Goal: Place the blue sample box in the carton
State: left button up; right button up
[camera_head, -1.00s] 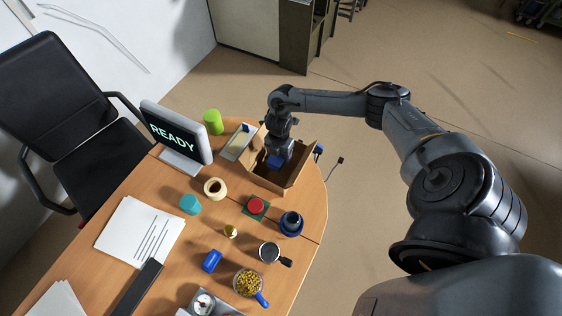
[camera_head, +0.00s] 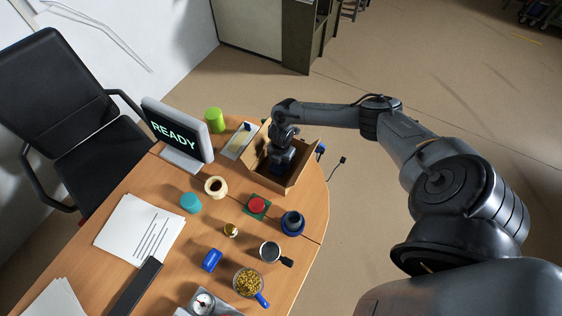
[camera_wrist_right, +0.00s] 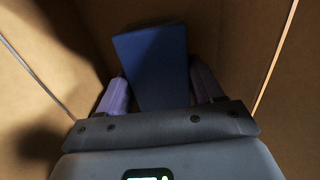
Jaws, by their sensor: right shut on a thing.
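The open cardboard carton (camera_head: 300,172) stands at the far right end of the desk, with its flaps up. My right gripper (camera_head: 281,163) reaches down inside it and is shut on the blue sample box (camera_head: 279,170). In the right wrist view the blue box (camera_wrist_right: 152,62) sits between the two purple fingers of my right gripper (camera_wrist_right: 160,80), with brown carton walls around it. I cannot tell whether the box touches the carton floor. My left gripper is not in view.
A READY monitor (camera_head: 172,136) and a green cylinder (camera_head: 214,120) stand left of the carton. A red button (camera_head: 257,204), a dark blue round container (camera_head: 292,223), a teal cup (camera_head: 190,202) and another blue object (camera_head: 211,260) are in front of it.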

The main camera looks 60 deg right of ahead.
jog(key=o, duration=1.2)
jog(key=shift+f, duration=0.1)
